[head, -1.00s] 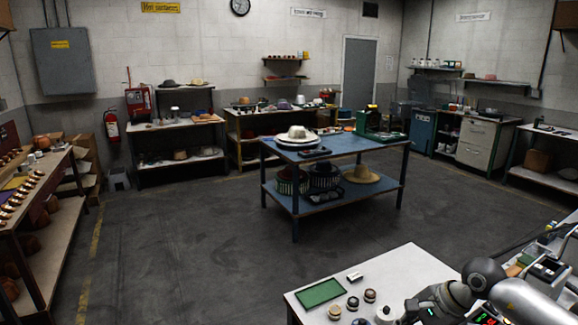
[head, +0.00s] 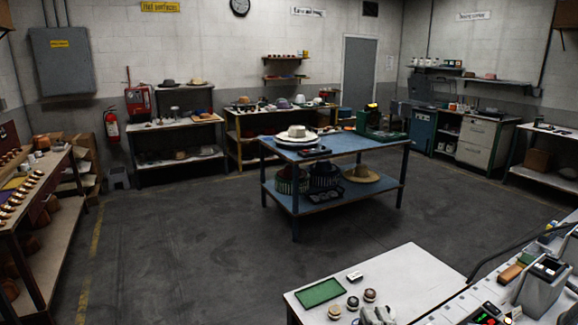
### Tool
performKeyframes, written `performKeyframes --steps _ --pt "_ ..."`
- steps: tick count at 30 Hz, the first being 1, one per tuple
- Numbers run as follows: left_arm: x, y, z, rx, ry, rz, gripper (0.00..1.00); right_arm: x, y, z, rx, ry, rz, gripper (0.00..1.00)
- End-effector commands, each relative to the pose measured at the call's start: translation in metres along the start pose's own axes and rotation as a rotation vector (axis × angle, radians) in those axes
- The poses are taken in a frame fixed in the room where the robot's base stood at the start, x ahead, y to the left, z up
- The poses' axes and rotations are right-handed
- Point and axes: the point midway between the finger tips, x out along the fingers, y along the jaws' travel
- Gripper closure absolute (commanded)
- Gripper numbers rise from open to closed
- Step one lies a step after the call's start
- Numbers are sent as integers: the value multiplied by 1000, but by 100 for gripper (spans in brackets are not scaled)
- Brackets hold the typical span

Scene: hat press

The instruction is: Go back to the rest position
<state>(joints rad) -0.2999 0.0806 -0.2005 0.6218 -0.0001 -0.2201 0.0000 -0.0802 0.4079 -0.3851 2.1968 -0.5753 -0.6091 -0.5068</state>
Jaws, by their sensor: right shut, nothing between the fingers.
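My left gripper is not in view.
A green mat (head: 319,293), small round pots (head: 352,302) and a small block (head: 355,275) lie on the white table near my right gripper. A bench with devices (head: 540,285) stands at the right. A blue table (head: 340,146) with hats stands mid-room, with open floor around it.

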Motion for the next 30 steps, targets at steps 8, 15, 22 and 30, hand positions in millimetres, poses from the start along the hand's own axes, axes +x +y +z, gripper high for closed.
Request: performKeyframes --steps 8,15,22,30 --pt "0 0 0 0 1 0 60 -105 -121 61 655 -484 -447 100" --pt "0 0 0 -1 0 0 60 -204 -180 61 971 -810 -716 100" --pt "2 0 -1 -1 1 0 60 -262 -215 52 1111 -1010 -871 100" --pt "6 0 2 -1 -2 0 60 -247 -289 67 1094 -1027 -893 100"
